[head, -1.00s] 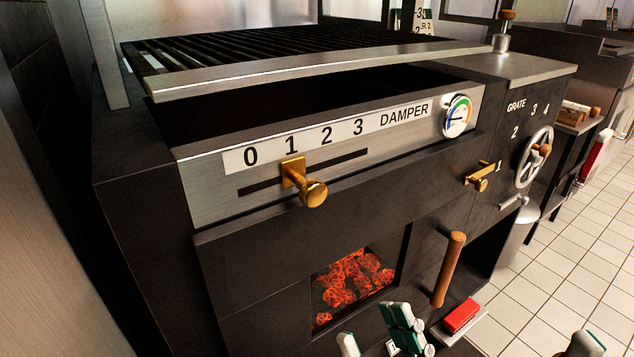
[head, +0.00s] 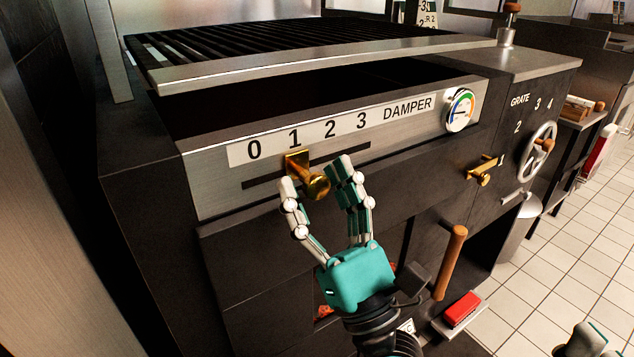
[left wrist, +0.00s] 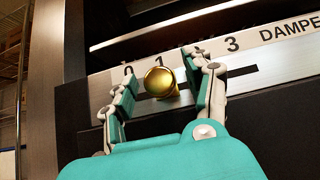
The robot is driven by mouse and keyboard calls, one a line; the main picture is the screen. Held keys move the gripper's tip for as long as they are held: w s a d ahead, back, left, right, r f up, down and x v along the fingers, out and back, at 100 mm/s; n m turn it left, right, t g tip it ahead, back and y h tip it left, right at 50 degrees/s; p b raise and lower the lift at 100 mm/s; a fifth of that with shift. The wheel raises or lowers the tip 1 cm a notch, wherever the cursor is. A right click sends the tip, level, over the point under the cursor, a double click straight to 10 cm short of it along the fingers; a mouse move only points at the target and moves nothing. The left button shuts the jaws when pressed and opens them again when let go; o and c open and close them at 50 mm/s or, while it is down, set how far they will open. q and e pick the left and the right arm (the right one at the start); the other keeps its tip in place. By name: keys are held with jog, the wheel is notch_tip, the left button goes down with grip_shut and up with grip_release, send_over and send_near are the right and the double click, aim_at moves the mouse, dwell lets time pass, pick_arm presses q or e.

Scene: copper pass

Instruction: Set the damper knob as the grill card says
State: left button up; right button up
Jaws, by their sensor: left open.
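The brass damper knob (head: 318,184) sticks out from a slot under the damper scale (head: 330,130), marked 0, 1, 2, 3. Its brass plate stands just under the 1. My left gripper (head: 317,178) is open, with its two fingers on either side of the knob. The left wrist view also shows the knob (left wrist: 160,82) between the spread fingers; I cannot tell whether either finger touches it. The grill card (head: 428,14) is probably the partly hidden card at the back, with only "-3" and "R 2" legible. My right gripper (head: 585,340) shows only in part at the bottom right.
A round gauge (head: 460,110) sits right of the scale. Further right are a brass grate latch (head: 482,170) and a handwheel (head: 538,150). A wooden handle (head: 450,262) and a red block (head: 462,309) are below, right of my left arm. The tiled floor at right is clear.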

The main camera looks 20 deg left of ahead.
pick_arm(q)
jog(key=shift+w+a+r, duration=0.1)
jog(key=shift+r, duration=0.05)
grip_shut()
dwell(0.4)
